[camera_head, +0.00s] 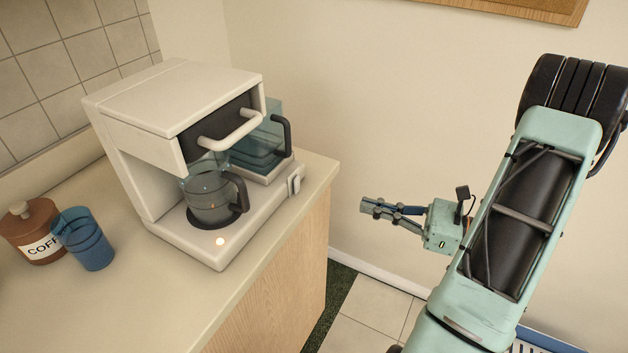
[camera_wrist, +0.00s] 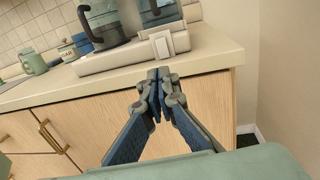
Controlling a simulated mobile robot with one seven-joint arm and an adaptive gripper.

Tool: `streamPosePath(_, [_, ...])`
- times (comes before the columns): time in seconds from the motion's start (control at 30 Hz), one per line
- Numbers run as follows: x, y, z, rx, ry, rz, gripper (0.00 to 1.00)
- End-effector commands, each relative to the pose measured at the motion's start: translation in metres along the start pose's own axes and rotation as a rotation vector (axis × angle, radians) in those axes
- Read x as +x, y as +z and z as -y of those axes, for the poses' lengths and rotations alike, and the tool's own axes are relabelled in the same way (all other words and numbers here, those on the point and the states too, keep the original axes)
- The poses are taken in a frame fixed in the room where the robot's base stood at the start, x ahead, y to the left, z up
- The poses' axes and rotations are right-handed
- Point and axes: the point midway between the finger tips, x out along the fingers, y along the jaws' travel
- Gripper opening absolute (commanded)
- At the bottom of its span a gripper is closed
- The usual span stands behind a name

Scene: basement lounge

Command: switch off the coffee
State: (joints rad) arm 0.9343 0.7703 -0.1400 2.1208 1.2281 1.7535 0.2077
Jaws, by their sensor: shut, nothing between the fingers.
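A white coffee machine (camera_head: 150,115) stands on the counter, with a glass carafe (camera_head: 212,200) on its plate. A small round light (camera_head: 220,241) glows on the front of its base. A white rocker switch (camera_head: 295,182) sits on the right side of the base; the switch also shows in the wrist view (camera_wrist: 162,46). My gripper (camera_head: 364,207) is shut and empty. It is to the right of the machine, apart from it, in front of the counter's edge. In the wrist view the fingertips (camera_wrist: 158,74) are together, below the switch in the picture.
A brown coffee jar (camera_head: 35,232) and a blue cup (camera_head: 85,240) stand on the counter (camera_head: 130,300) left of the machine. Open floor (camera_head: 375,300) lies right of the cabinet, before a bare wall.

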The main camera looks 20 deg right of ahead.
Motion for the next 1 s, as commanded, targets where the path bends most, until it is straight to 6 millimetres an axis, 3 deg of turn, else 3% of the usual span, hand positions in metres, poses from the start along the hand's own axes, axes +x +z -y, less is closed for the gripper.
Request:
streamPosePath(0.27, [0.0,0.0,0.0,-0.001,-0.001,-0.001,0.0])
streamPosePath(0.43, [0.012,0.0,0.0,-0.001,0.001,0.0,0.0])
streamPosePath(1.0, [0.121,0.0,0.0,-0.002,0.001,-0.001,0.0])
